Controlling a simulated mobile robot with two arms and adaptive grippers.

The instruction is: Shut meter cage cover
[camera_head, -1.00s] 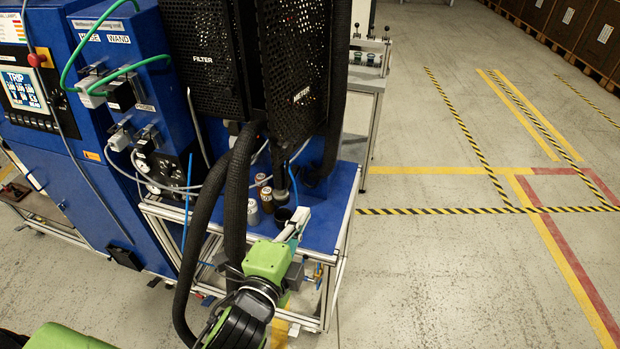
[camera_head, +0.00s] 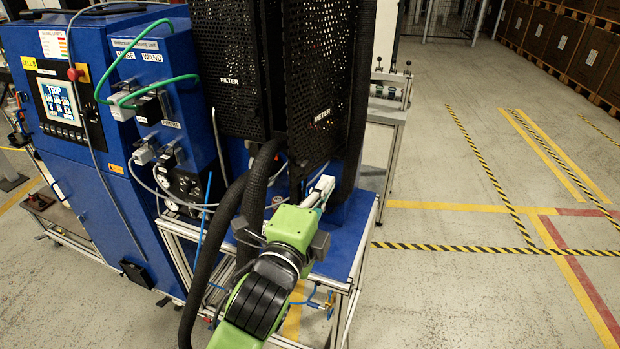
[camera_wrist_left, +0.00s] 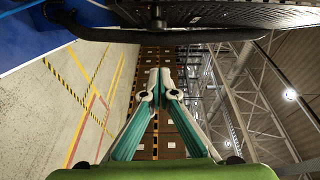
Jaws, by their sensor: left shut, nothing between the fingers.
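The meter cage cover (camera_head: 318,85) is a black perforated panel labelled METER, upright above the blue bench in the head view. It stands at an angle to the filter cage; I cannot tell how far it is open. Black mesh, apparently of the cage, also crosses the top of the left wrist view (camera_wrist_left: 250,14). My left gripper (camera_head: 325,185) is just below the lower edge of the cover, right of its middle. In the left wrist view, its fingertips (camera_wrist_left: 159,76) are together and empty. No contact with the cover shows. My right gripper is not in view.
The black FILTER cage (camera_head: 228,70) stands left of the cover. Thick black hoses (camera_head: 228,215) hang left of my arm, and another runs down the cage's right side. The blue bench top (camera_head: 352,228) is partly hidden by my arm. Open floor (camera_head: 450,290) lies right.

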